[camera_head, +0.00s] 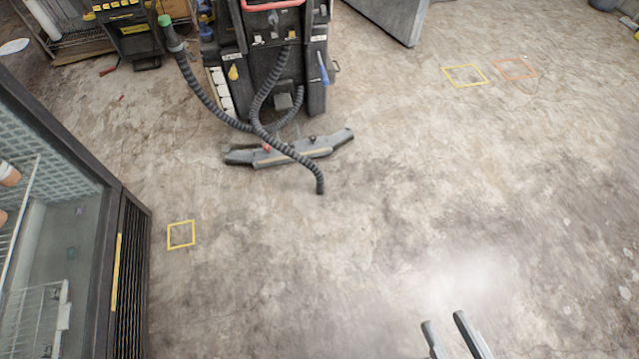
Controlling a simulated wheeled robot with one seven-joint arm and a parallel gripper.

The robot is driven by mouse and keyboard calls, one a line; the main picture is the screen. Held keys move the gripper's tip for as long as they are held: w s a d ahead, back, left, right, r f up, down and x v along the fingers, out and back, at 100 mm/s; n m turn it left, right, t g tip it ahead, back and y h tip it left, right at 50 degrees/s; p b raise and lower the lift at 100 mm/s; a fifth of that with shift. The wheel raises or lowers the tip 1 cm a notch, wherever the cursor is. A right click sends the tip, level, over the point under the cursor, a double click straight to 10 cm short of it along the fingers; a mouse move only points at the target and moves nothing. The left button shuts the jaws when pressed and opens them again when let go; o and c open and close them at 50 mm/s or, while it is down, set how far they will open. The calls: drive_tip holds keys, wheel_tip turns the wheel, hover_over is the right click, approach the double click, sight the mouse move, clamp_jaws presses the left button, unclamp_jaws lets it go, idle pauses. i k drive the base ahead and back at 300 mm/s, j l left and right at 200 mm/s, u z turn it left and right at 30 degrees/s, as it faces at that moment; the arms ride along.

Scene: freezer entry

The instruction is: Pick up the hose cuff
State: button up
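Ribbed dark hoses hang from a floor-cleaning machine (268,60) at the top centre. One hose (205,95) rises to the upper left and ends in a grey cuff (173,40) with a green tip (164,20), held up off the floor. Another hose (300,158) runs down over the squeegee bar and its dark end (320,187) lies at or near the floor. I cannot tell for certain which end is the hose cuff; the grey one looks most like it. My gripper (444,319) is at the bottom right, its two fingers apart and empty, far from both ends.
A grey squeegee bar (325,145) lies before the machine. An open-fronted freezer (131,280) with wire racks stands at the left. Yellow floor squares (181,235) and an orange one (514,68) mark the concrete. The floor at centre and right is clear.

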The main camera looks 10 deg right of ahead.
sight(320, 189)
drive_tip(key=k, duration=0.15)
drive_tip(key=i+u, duration=0.15)
drive_tip(key=i, duration=0.3)
drive_tip(key=i+l+u, duration=0.1)
drive_tip(key=i, duration=0.4)
drive_tip(key=i+l+u, duration=0.15)
drive_tip(key=i, duration=0.3)
drive_tip(key=i+l+u, duration=0.15)
drive_tip(key=i, duration=0.3)
drive_tip(key=l, duration=0.1)
